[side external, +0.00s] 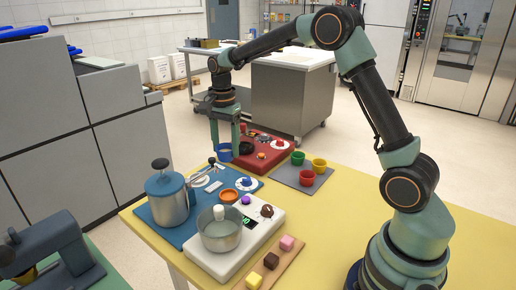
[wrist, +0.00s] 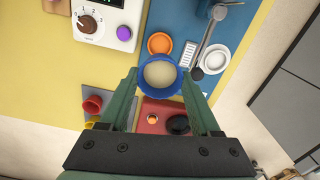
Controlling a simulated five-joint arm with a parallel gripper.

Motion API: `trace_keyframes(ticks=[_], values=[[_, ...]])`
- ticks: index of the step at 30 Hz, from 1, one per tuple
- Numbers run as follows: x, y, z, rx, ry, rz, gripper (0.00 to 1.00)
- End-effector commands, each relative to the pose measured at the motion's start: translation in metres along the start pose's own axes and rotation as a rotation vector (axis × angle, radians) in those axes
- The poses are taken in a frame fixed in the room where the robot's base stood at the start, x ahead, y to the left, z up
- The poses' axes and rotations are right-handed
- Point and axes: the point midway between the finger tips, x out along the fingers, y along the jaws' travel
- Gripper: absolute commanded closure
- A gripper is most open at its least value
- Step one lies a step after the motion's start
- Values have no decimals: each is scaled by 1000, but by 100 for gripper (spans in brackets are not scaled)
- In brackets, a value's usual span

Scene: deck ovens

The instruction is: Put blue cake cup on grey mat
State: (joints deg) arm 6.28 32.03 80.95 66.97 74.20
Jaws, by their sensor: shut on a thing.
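The blue cake cup (wrist: 160,89) is between the fingers of my gripper (wrist: 162,80), with a pale inside showing in the wrist view. In the side external view, my gripper (side external: 225,138) points down and is shut on the blue cup (side external: 223,155), near the far end of the blue mat and left of the red tray. How high the cup is above the table is hard to tell. The grey mat (side external: 284,174) lies to the right of the cup, apart from it. It holds a green cup (side external: 298,158), a yellow cup (side external: 319,165) and a red cup (side external: 307,178).
The red tray (side external: 272,162) with small items lies between the cup and the grey mat. A scale with a metal bowl (side external: 219,238) stands nearer. Yellow tabletop right of the grey mat is clear.

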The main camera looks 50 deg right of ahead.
Motion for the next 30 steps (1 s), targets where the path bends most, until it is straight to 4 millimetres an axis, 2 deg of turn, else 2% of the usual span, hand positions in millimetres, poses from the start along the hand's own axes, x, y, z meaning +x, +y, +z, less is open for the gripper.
trace_keyframes(ticks=[1, 6, 11, 14, 17, 24, 27, 30], values=[[-14, -1, 0, 0, 2, -6, 91], [-45, 0, 0, 0, 1, -3, 91], [-61, 0, -2, 6, 0, -1, 91], [-65, 4, -17, 42, 0, 1, 91], [-65, 14, -46, 118, 0, 1, 91], [-62, 56, -137, 366, 0, 1, 91], [-60, 74, -166, 449, 0, 1, 91], [-60, 88, -185, 509, 0, 1, 91]])
